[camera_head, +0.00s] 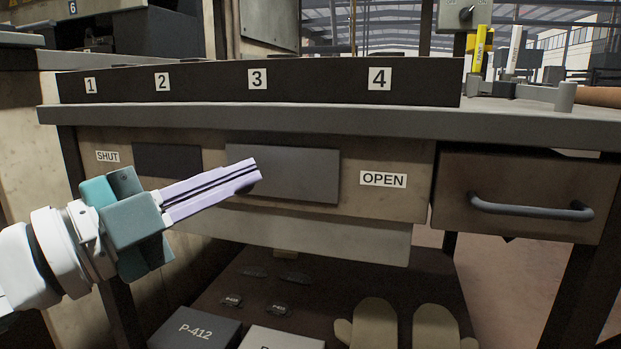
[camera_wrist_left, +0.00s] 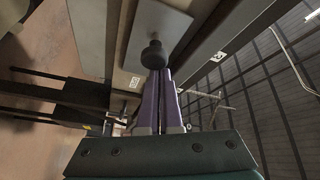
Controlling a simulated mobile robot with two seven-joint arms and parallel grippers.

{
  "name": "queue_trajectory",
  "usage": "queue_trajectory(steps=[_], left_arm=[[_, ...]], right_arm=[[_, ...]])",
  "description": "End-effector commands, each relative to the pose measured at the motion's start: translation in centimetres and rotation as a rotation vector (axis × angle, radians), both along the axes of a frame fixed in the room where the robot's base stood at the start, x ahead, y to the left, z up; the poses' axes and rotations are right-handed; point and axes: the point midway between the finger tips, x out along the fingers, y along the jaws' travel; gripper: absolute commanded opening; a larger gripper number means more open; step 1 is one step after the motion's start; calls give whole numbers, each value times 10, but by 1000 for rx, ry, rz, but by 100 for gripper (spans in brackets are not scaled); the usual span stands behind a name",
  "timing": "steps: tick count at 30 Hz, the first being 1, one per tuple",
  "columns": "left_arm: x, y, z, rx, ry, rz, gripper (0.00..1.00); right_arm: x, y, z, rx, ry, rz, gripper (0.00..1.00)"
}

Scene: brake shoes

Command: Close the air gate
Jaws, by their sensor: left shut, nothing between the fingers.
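The air gate's grey sliding plate (camera_head: 305,174) sits in the bench front, between the SHUT label (camera_head: 107,156) and the OPEN label (camera_head: 383,180), nearer OPEN. A dark rectangular opening (camera_head: 160,160) shows left of it, beside SHUT. In the left wrist view the plate (camera_wrist_left: 168,20) carries a dark round knob (camera_wrist_left: 154,55). My left gripper (camera_head: 256,172) is shut and empty, its purple fingertips in front of the plate's left part. In the left wrist view the fingertips (camera_wrist_left: 159,73) are close to the knob; I cannot tell whether they touch. The knob is mostly hidden in the head view.
A drawer with a bar handle (camera_head: 530,210) is to the right. The bench top edge (camera_head: 300,122) overhangs the gate. A numbered dark rail (camera_head: 320,82) stands on it. On the lower shelf are a P-412 box (camera_head: 195,330) and gloves (camera_head: 375,325). My right gripper does not show.

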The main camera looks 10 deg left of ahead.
Motion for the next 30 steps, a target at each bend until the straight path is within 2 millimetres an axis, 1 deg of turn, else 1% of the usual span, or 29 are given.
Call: queue_trajectory(steps=[1,5,7,12,15,18,21,24,30], left_arm=[[1,11,-2,7,6,9,0],[3,41,-3,8,7,12,0],[4,60,-4,10,6,14,0],[5,105,-5,8,6,14,0],[6,128,-5,7,5,13,0],[6,146,-5,5,5,13,0],[7,160,-4,4,4,11,0],[7,168,-3,4,4,10,0],[7,172,-2,2,5,9,0]], right_arm=[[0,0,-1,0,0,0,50],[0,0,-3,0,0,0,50],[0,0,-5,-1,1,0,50],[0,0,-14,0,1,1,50],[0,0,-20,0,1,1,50],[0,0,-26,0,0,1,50],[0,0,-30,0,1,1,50],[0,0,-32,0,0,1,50],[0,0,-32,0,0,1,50]])
